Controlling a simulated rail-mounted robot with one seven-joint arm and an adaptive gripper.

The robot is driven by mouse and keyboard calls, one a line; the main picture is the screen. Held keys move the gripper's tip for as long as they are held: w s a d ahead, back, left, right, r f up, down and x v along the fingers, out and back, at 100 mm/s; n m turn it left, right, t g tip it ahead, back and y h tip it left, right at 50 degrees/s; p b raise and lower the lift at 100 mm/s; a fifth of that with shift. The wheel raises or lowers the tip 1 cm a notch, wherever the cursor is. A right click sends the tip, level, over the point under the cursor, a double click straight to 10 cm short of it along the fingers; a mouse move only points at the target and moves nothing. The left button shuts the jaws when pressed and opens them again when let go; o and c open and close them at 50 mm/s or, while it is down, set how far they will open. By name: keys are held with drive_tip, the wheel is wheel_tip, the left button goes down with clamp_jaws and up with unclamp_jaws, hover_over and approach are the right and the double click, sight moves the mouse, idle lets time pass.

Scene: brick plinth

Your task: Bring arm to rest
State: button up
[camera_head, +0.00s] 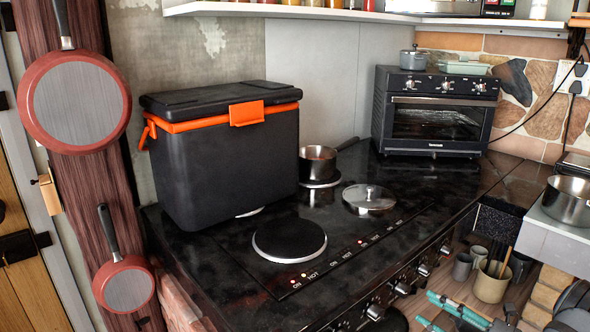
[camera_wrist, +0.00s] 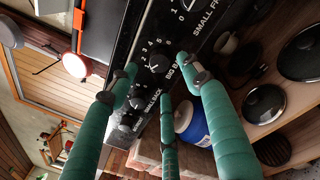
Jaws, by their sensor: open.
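My gripper (camera_head: 432,308) shows at the bottom right of the head view, low in front of the cooktop's front edge. Its teal fingers also fill much of the wrist view (camera_wrist: 158,76). They are spread apart with nothing between them. Behind the fingertips in the wrist view is the black control panel (camera_wrist: 152,35) with its knobs. I cannot tell how close the fingertips are to the panel.
The black cooktop (camera_head: 350,262) holds a black and orange cooler (camera_head: 235,165), a small pot (camera_head: 317,163), a lid (camera_head: 370,196) and a toaster oven (camera_head: 435,112). Mugs (camera_head: 490,283) stand below the front edge. A steel pot (camera_head: 568,201) is at right. Pans (camera_head: 75,105) hang at left.

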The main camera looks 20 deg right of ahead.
sight(408, 293)
drive_tip(key=x, duration=0.6)
drive_tip(key=shift+w+a, duration=0.15)
drive_tip(key=shift+w, duration=0.05)
drive_tip(key=shift+n, duration=0.3)
